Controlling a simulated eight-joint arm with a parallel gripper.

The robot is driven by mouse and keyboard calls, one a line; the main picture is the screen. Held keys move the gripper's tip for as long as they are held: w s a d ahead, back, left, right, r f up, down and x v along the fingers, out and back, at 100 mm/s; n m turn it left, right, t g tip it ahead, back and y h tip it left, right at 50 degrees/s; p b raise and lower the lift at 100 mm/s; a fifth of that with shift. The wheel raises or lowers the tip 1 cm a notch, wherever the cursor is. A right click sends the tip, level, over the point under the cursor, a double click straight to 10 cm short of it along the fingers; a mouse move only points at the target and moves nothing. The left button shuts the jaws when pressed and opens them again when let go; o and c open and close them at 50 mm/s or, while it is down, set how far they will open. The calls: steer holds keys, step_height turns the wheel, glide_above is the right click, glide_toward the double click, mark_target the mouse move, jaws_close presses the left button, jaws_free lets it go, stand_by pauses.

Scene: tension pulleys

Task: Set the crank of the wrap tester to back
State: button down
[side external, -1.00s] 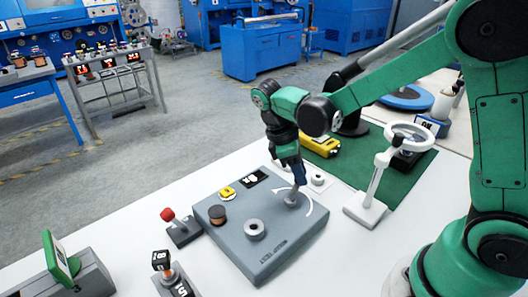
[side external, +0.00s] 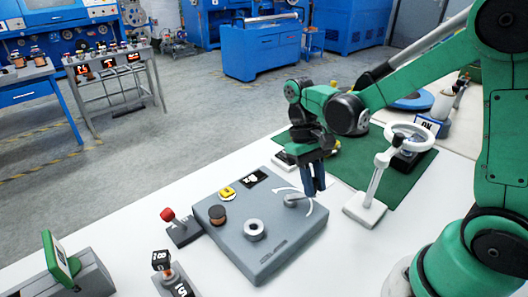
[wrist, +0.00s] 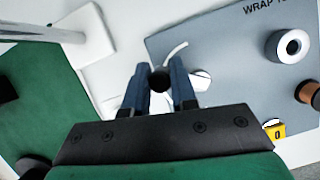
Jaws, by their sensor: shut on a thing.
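The wrap tester is a grey block (side external: 240,240) on the white table; part of its top, with lettering, also shows in the wrist view (wrist: 235,50). Its crank (side external: 293,200) sits near the block's right corner, beside a white curved mark (side external: 322,210). The crank arm points right, towards my gripper. My gripper (side external: 315,190) is shut on the crank's dark knob (wrist: 159,80), with one blue finger on each side of it in the wrist view. The crank's pale hub (wrist: 201,80) lies right of the fingers there. In the side view the fingers hide the knob.
The block also carries a grey ring (side external: 254,229), a brown spool (side external: 217,214) and a yellow part (side external: 227,193). A white handwheel stand (side external: 365,208) is close on the right. A red-knobbed lever (side external: 180,226) stands left. A green mat (side external: 395,180) lies behind.

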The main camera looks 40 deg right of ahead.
mark_target(303, 225)
steer(key=m, duration=0.2)
steer(key=s+a+m+y, duration=0.1)
steer(key=m+t+y, duration=0.1)
steer(key=m, duration=0.1)
steer(key=shift+s+a+m, duration=0.25)
steer(key=shift+m, duration=0.05)
steer(key=m, duration=0.1)
steer(key=a+m+t+y, duration=0.1)
steer(key=m, duration=0.1)
steer(key=shift+s, duration=0.2)
steer(key=shift+a+m+t, duration=0.25)
steer(key=shift+m, duration=0.45)
steer(key=shift+a+m+t, duration=0.25)
steer(key=shift+m, duration=0.45)
steer(key=c, duration=0.7)
jaws_free()
steer(key=shift+v, duration=2.8)
